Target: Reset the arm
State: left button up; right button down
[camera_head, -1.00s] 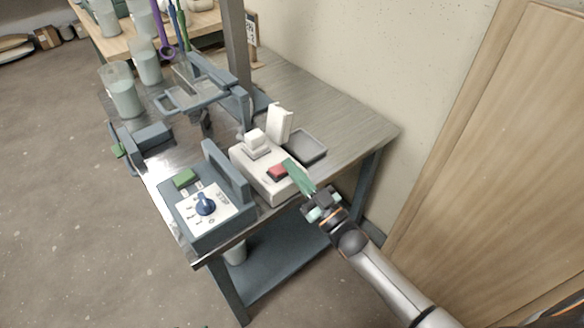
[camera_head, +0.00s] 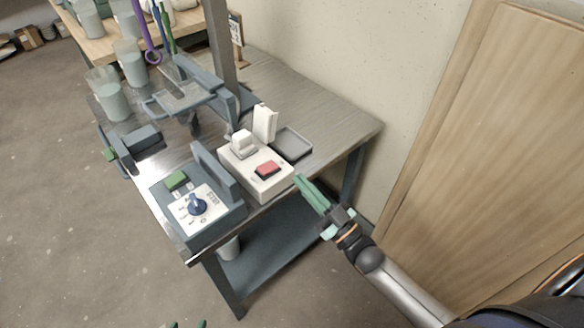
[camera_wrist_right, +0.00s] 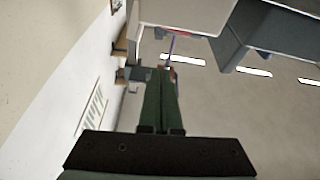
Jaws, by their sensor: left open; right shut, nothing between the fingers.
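My right arm comes in from the lower right in the head view. Its right gripper (camera_head: 312,194) has green fingers lying together with nothing between them. The fingertips are just right of the white control box (camera_head: 256,179), apart from its red button (camera_head: 267,168). In the right wrist view the green fingers (camera_wrist_right: 161,100) are side by side and empty. Only the green fingertips of my left gripper (camera_head: 188,325) show at the bottom edge of the head view. They are spread apart, and the rest of that arm is out of view.
A metal-topped table (camera_head: 330,118) carries a grey box with a blue knob (camera_head: 196,205), a shallow grey tray (camera_head: 292,144) and a clamp-like frame (camera_head: 185,97). Cups of glaze (camera_head: 112,103) stand at the back. A wooden door (camera_head: 480,150) is on the right.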

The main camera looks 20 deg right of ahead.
pick_arm(q)
jog(key=shift+r, duration=0.15)
pick_arm(e)
jog(key=shift+s+d+f, duration=0.15)
jog(key=shift+s+f, duration=0.05)
jog(key=shift+s, duration=0.3)
jog(key=s+a+f+m+g+h, duration=0.1)
jog(key=s+a+f+g+h, duration=0.15)
jog(key=s+f+g, duration=0.45)
jog(key=s+a+f+m+g+h, duration=0.2)
jog(key=s+a+f+g, duration=0.25)
jog(key=s+f, duration=0.35)
pick_arm(q)
jog(key=s+a+r+p, duration=0.1)
jog(key=a+r+p, duration=0.2)
jog(key=r+p, duration=0.6)
jog(key=p, duration=0.4)
jog(key=shift+s+a+r+n+y, duration=0.3)
jog(key=shift+s+r+n+y, duration=0.1)
pick_arm(e)
jog(key=s+d+r, duration=0.1)
jog(key=d+r, duration=0.2)
jog(key=r, duration=0.7)
jog(key=shift+s+d+h, duration=0.2)
jog(key=shift+d+h, duration=0.15)
jog(key=shift+h, duration=0.1)
jog(key=shift+r+t, duration=0.1)
jog(key=shift+t, duration=0.15)
